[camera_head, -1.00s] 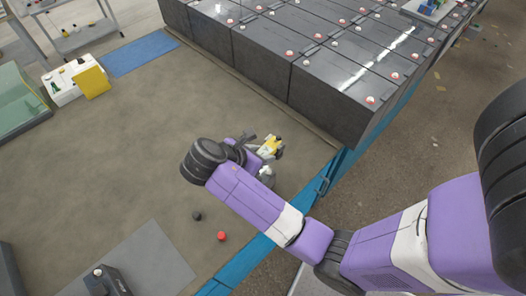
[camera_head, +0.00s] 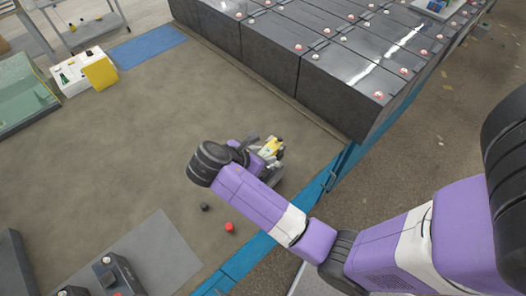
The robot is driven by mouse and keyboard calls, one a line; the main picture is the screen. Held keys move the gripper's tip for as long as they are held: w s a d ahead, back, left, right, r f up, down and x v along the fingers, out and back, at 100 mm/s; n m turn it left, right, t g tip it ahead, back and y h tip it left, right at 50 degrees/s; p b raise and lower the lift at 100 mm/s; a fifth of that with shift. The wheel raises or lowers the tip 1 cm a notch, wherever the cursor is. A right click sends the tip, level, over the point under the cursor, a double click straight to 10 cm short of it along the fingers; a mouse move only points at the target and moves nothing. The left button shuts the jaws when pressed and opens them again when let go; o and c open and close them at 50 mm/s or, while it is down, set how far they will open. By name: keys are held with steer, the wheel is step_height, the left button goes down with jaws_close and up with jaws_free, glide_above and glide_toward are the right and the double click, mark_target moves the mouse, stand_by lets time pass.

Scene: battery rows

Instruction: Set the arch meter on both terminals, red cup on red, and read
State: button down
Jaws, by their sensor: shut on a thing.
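Dark batteries (camera_head: 340,75) stand in rows at the top right, with red and pale terminals on top; one red terminal (camera_head: 378,95) is at the near corner. At the lower left, another dark battery (camera_head: 122,275) stands on a grey mat.
The middle floor is clear.

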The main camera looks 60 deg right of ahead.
steer(key=shift+f+b, duration=0.35)
steer(key=shift+f, duration=1.2)
steer(key=shift+p, duration=0.85)
steer(key=shift+f+b, duration=0.45)
steer(key=shift+f, duration=0.8)
stand_by(0.6)
steer(key=c, duration=0.8)
jaws_free()
steer(key=shift+c, duration=0.2)
steer(key=shift+b+v, duration=0.3)
steer(key=shift+v, duration=3.6)
steer(key=shift+a, duration=0.1)
